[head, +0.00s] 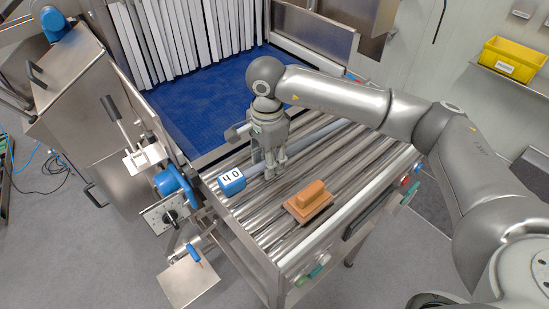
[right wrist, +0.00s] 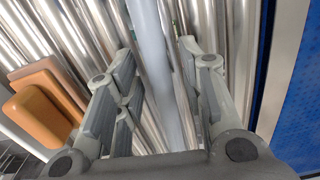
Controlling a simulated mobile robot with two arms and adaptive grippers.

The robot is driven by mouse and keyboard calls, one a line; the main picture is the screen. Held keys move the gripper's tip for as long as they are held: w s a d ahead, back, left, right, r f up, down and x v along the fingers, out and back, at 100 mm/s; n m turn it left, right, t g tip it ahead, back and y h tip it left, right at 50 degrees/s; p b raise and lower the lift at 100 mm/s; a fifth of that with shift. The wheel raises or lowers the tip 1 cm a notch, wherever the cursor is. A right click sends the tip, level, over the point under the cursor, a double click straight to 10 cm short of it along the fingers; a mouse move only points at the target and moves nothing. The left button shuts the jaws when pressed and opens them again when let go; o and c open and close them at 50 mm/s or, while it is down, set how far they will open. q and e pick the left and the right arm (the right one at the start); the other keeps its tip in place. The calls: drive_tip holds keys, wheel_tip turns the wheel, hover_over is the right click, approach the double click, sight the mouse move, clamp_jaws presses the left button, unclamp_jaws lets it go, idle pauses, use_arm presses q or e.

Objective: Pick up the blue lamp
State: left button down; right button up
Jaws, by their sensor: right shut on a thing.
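The blue lamp (head: 231,182) shows as a bright blue end block marked "40", with a long pale blue-grey tube running from it towards the upper right over the metal rollers. In the right wrist view the tube (right wrist: 152,45) passes between the fingers. My right gripper (head: 271,170) points down over the rollers near the blue end. It is shut on the tube, with one finger on each side of it. I cannot tell whether the lamp touches the rollers or is slightly raised. My left gripper is not in view.
An orange-brown block with a handle (head: 311,201) lies on the roller conveyor (head: 355,165), in front of the gripper. A blue belt (head: 205,105) leads under a pale strip curtain (head: 185,38). A metal side rail edges the rollers. A yellow bin (head: 513,60) sits on a shelf.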

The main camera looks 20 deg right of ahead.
drive_tip(key=shift+r+b, duration=0.35)
drive_tip(key=s+a+r+b, duration=0.6)
drive_tip(key=s+a+r, duration=0.3)
drive_tip(key=s+r, duration=0.1)
drive_tip(key=shift+s+r, duration=0.4)
drive_tip(key=shift+r, duration=0.4)
drive_tip(key=o, duration=0.7)
drive_tip(key=shift+c, duration=0.2)
clamp_jaws()
